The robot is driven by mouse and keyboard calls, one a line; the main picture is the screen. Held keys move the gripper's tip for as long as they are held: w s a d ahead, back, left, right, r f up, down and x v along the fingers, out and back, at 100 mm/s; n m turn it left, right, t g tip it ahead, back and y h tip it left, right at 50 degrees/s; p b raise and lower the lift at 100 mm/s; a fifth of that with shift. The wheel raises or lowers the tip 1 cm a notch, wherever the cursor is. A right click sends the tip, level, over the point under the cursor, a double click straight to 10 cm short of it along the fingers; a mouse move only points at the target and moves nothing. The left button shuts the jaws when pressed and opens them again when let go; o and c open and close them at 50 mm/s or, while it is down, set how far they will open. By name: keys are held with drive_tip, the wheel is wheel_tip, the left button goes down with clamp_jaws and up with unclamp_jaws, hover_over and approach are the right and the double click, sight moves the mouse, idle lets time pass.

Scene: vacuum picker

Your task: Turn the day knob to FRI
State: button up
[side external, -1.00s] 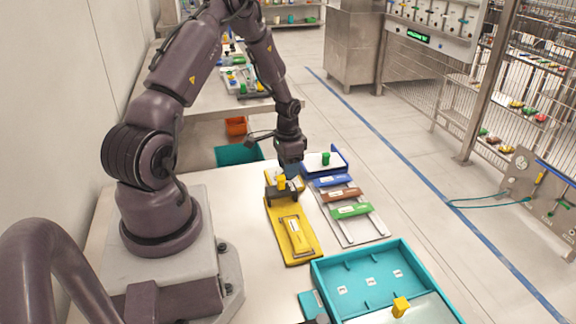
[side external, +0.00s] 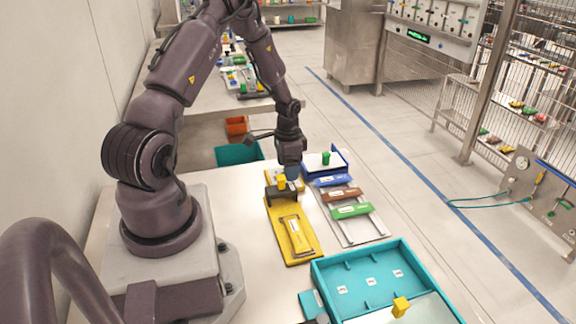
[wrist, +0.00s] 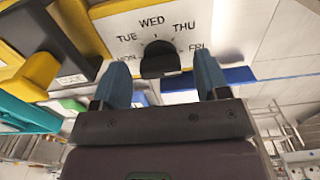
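The day knob (wrist: 160,60) is dark and sits on a white dial plate (wrist: 125,25) in the wrist view. The labels MON, TUE, WED, THU and FRI run around it, with FRI on the right. I cannot tell clearly which day it points to. My gripper (wrist: 163,84) is open, its two blue fingertips on either side of the knob in the picture, with visible gaps. Contact with the knob is not visible. In the side view my gripper (side external: 292,174) is low over the pale dial plate (side external: 271,176) and hides the knob.
A black stand with a yellow block (side external: 281,182) is close beside my gripper. A yellow board (side external: 307,252) lies in front of it. A blue tray (side external: 340,160) and coloured bars (side external: 351,211) are to the right. A teal tray (side external: 330,262) stands at the front.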

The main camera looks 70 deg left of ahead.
drive_tip(key=shift+r, duration=0.1)
wheel_tip(320, 180, up, 13)
idle(0.5)
idle(0.3)
drive_tip(key=s+d+r+t, duration=0.2)
drive_tip(key=d+r, duration=0.4)
drive_tip(key=d, duration=0.3)
drive_tip(key=s+d+r+t, duration=0.1)
drive_tip(key=s+d+r, duration=0.3)
drive_tip(key=d, duration=0.5)
drive_tip(key=s+d+r+t, duration=0.2)
drive_tip(key=s+d+r, duration=0.1)
drive_tip(key=d+r, duration=0.6)
drive_tip(key=shift+s+d+t, duration=0.15)
drive_tip(key=shift+d+t, duration=0.15)
drive_tip(key=shift+d, duration=0.2)
